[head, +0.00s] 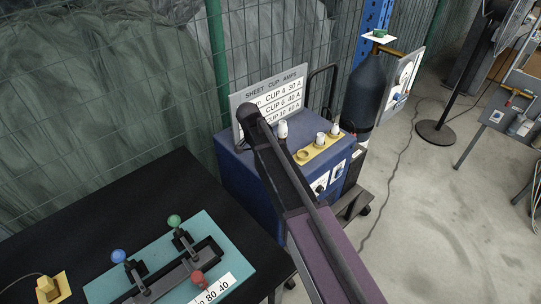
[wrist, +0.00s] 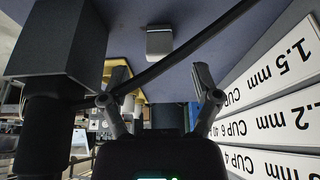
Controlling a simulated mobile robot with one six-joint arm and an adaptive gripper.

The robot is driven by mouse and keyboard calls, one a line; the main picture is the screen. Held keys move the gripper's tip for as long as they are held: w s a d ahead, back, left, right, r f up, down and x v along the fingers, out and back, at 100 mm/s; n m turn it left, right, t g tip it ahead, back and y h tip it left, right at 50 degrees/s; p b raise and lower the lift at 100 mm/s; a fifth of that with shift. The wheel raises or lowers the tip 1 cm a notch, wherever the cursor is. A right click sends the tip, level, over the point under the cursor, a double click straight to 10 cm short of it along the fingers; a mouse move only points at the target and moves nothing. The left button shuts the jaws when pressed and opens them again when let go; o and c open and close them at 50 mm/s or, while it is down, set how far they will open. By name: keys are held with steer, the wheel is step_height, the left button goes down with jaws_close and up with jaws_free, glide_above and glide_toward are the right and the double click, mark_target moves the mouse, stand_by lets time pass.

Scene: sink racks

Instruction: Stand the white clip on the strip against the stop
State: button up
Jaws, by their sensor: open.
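A small white block (wrist: 160,40), which may be the white clip, is against the blue surface in the wrist view, ahead of my gripper (wrist: 160,78). My gripper is open with nothing between its fingers, and the block is apart from them. In the head view a yellow strip (head: 305,157) lies on top of the blue cabinet (head: 236,170), with white pieces standing on it (head: 320,138) (head: 335,129). Another white piece (head: 283,129) stands left of these. I cannot tell which is the clip or which part is the stop. My gripper is not clearly visible there.
A sign board (head: 270,97) stands behind the cabinet; its text is upside down in the wrist view (wrist: 280,95). A black bar (wrist: 185,55) crosses near the block. A dark cylinder (head: 365,95) stands right. A black table (head: 150,205) with a teal fixture (head: 205,230) is front left.

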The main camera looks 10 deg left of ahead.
steer(key=shift+b+x, duration=1.85)
steer(key=shift+x, duration=0.4)
jaws_close()
